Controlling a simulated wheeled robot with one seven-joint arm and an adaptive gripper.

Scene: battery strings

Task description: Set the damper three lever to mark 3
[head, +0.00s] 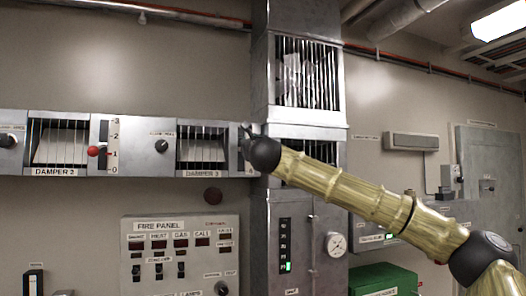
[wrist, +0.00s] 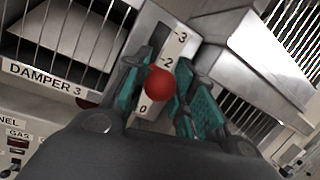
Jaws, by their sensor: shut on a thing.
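The damper three lever's red knob (wrist: 160,83) sits between my gripper's fingers (wrist: 161,88) in the wrist view. My gripper is shut on it. The white scale strip (wrist: 174,50) shows 0, 2 and 3; the knob covers the place of mark 1, between 0 and 2. The DAMPER 3 label (wrist: 45,83) and its louvre (wrist: 75,35) lie to the left. In the head view the DAMPER 3 louvre (head: 203,148) shows, but my arm and gripper hide the lever and most of its scale.
A metal duct (head: 275,95) with barred openings stands just right of the damper three panel. The damper two lever's red knob (head: 95,151) is near its mark 1. A fire panel (head: 180,255) is below. A green box (head: 385,281) stands lower right.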

